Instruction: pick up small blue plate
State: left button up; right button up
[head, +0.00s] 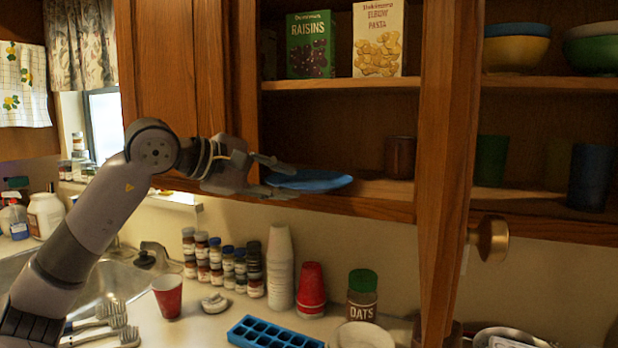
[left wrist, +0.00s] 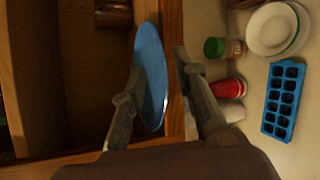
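The small blue plate (head: 318,181) lies at the front edge of the lower cabinet shelf, its near left part reaching toward my left gripper. My left gripper (head: 288,181) is open at the plate's left edge, with one finger above the plate and the other lower, near the shelf's front edge. In the left wrist view the blue plate (left wrist: 153,70) shows between the two spread fingers (left wrist: 158,68), and one finger overlaps its face. I cannot tell whether either finger touches it. My right gripper is not in view.
The wooden shelf (head: 385,190) also bears a brown cup (head: 400,157). Below, the counter holds stacked cups (head: 280,265), spice jars (head: 215,262), an oats jar (head: 362,294) and a blue ice tray (head: 272,334).

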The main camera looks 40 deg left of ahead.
aim_at(304, 187)
pick_arm(q)
jog(key=p+x, duration=0.2)
jog(key=x, duration=0.1)
jog(key=p+x, duration=0.2)
jog(key=shift+d+f, duration=0.15)
jog(key=shift+d, duration=0.1)
jog(key=shift+c, duration=0.2)
grip_shut()
dwell(0.4)
